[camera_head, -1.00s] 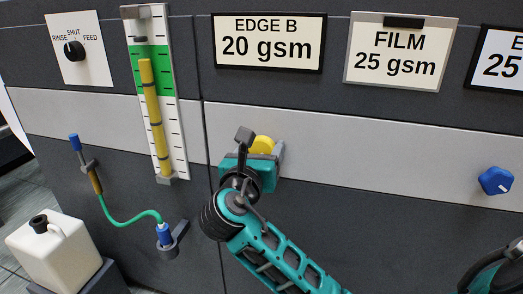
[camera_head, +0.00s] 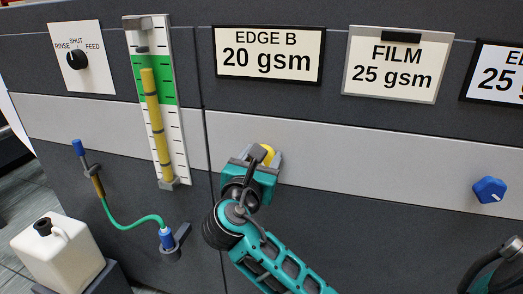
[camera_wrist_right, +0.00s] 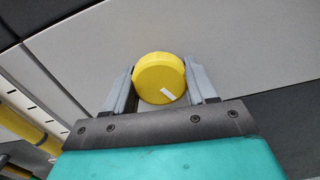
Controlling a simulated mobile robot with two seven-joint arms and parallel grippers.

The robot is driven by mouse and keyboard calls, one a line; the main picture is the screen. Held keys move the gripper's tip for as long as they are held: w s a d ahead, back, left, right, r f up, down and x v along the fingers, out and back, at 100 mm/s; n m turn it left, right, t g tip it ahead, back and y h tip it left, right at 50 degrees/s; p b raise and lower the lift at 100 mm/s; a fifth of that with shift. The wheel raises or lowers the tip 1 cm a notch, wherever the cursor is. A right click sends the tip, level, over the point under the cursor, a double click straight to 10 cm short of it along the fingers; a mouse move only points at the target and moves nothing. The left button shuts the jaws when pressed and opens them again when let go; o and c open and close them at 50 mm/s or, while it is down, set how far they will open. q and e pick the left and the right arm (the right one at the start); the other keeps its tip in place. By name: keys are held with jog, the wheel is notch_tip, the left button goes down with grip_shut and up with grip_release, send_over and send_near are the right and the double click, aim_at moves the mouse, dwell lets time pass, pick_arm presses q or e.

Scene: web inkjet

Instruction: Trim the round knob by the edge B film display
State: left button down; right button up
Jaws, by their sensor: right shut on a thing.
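The yellow round knob (camera_head: 267,153) sits on the light grey band below the EDGE B display (camera_head: 269,54), which reads 20 gsm. My right gripper (camera_head: 263,160) is at the knob and partly hides it in the head view. In the right wrist view the knob (camera_wrist_right: 160,78) shows a short white mark at its lower right and lies between the two grey fingers of my right gripper (camera_wrist_right: 160,88), which is shut on it. My left gripper is in neither view.
A FILM display (camera_head: 389,66) reads 25 gsm. A blue knob (camera_head: 489,190) sits far right on the band. At left are a rinse/shut/feed selector (camera_head: 76,60), a yellow-tube gauge (camera_head: 158,120), a green hose (camera_head: 125,222) and a white jug (camera_head: 55,255).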

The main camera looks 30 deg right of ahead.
jog(key=shift+r+m+p, duration=0.1)
jog(key=shift+m+p, duration=0.2)
jog(key=shift+m, duration=0.2)
jog(key=shift+m+p, duration=0.45)
jog(key=shift+m, duration=0.25)
jog(key=shift+m+p, duration=0.4)
jog(key=shift+m, duration=0.8)
jog(key=shift+f, duration=0.2)
jog(key=o, duration=1)
jog(key=shift+o, duration=0.2)
